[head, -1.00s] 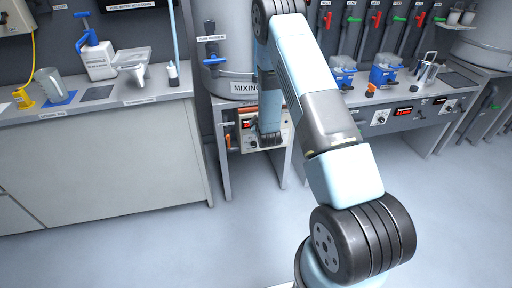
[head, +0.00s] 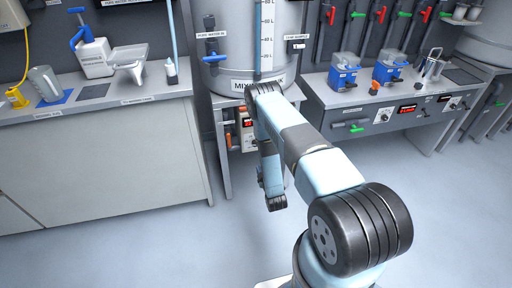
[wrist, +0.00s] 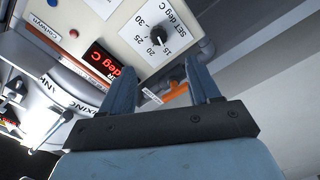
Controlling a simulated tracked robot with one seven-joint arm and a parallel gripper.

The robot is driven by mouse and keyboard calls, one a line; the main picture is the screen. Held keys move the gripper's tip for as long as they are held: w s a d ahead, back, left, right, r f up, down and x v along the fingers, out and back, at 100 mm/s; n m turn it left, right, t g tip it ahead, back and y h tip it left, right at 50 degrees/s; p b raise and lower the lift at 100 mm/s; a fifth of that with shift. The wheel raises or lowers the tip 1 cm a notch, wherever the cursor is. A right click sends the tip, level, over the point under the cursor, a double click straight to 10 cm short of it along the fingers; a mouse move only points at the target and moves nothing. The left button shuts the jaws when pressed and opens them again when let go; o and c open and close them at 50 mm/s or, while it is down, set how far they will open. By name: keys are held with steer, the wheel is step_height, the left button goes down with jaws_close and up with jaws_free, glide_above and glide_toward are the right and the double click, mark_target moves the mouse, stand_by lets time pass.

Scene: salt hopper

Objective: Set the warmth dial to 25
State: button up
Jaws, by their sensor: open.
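The warmth dial is a small black knob (wrist: 162,38) on a pale panel (wrist: 130,25) in the wrist view, with "SET deg C" and the marks 15, 20, 25 and 30 around it. I cannot make out exactly where its pointer stands. A red-lit display (wrist: 104,62) sits beside it. My gripper (wrist: 163,72) is open and empty, its two blue fingers apart, pointing towards the panel just short of the knob. In the head view the same control box (head: 248,132) shows under the mixing tank (head: 226,78), partly covered by my arm.
An orange bar (wrist: 172,90) runs near my fingers below the panel. The left bench (head: 100,160) and the right bench with blue devices (head: 343,78) flank the tank stand. The floor (head: 150,250) in front is clear.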

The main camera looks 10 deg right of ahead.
steer(key=w, duration=1.3)
steer(key=shift+w, duration=0.3)
steer(key=shift+d, duration=0.1)
steer(key=c, duration=1)
